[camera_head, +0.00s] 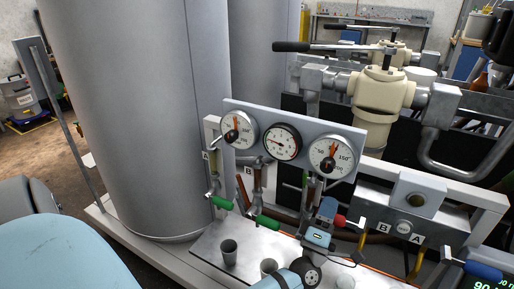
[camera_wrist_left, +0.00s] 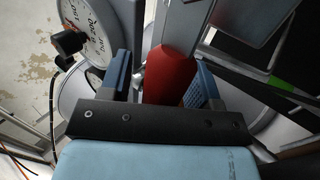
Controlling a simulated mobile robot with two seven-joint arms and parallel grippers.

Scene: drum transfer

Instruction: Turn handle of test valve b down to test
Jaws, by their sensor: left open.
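A red handle (camera_head: 339,220) sticks out to the left of a grey block labelled B and A (camera_head: 400,226), on the B side. I take it for the handle of test valve b. My left gripper (camera_head: 325,225) is at this handle, with its blue fingers open. In the left wrist view the red handle (camera_wrist_left: 170,75) lies between the two open fingers (camera_wrist_left: 160,80), with a gap to the left finger. Whether the right finger touches it I cannot tell. My right gripper is not in view.
Green handles (camera_head: 268,222) hang left of the gripper, below a panel with three gauges (camera_head: 281,142). Small cups (camera_head: 229,252) stand on the metal tray below. Yellow levers (camera_head: 415,264) hang under the labelled block. A large grey drum (camera_head: 140,120) stands at left.

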